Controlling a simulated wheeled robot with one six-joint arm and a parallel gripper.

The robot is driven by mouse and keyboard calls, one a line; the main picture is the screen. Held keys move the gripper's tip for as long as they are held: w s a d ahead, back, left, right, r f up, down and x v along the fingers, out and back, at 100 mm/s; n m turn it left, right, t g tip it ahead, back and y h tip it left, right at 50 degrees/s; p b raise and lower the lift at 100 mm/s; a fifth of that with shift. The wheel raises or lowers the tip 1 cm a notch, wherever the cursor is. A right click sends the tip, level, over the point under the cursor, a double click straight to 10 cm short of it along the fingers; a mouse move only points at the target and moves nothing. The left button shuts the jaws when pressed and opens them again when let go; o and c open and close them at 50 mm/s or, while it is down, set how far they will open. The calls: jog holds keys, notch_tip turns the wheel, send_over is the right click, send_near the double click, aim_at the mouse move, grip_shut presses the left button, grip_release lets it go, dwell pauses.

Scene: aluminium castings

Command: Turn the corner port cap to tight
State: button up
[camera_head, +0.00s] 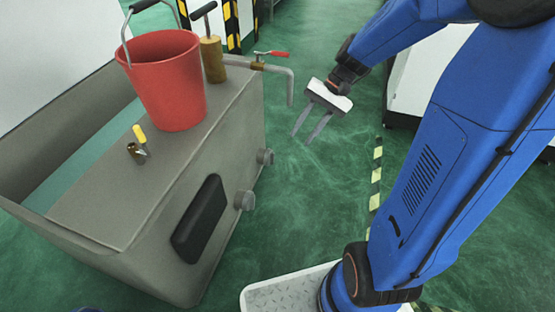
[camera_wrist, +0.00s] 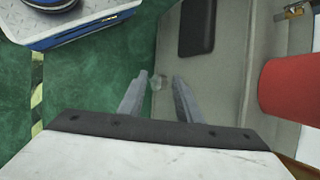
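Two round grey caps stick out from the side of the grey tank (camera_head: 150,190). The corner port cap (camera_head: 265,156) is the farther one, near the tank's far end. The other cap (camera_head: 244,200) is nearer, beside a black panel (camera_head: 210,219). My gripper (camera_head: 301,138) is open and empty, its fingers apart and pointing down, to the right of the corner cap and clear of it. In the wrist view a pale round cap (camera_wrist: 157,83) shows between the fingertips; I cannot tell which of the two it is. How tight the caps are does not show.
On the tank top stand a red bucket (camera_head: 165,85), a brass pump (camera_head: 213,60) and a small yellow-handled tool (camera_head: 139,133). A bent grey pipe (camera_head: 290,85) with a red lever (camera_head: 279,54) overhangs the far end, close to my gripper. Green floor right of the tank is clear.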

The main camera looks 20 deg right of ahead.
jog(key=w+d+f+m+t+y, duration=0.1)
jog(key=w+d+f+m+y, duration=0.3)
jog(key=w+f, duration=0.55)
jog(key=w+d+f+m+t+y, duration=0.15)
jog(key=w+f+m+y, duration=0.3)
jog(key=w+f, duration=0.55)
jog(key=m+t, duration=0.9)
jog(key=m, duration=0.2)
send_near(270, 158)
jog(key=x, duration=0.6)
jog(key=shift+w, duration=0.45)
jog(key=shift+d+r, duration=0.15)
grip_shut()
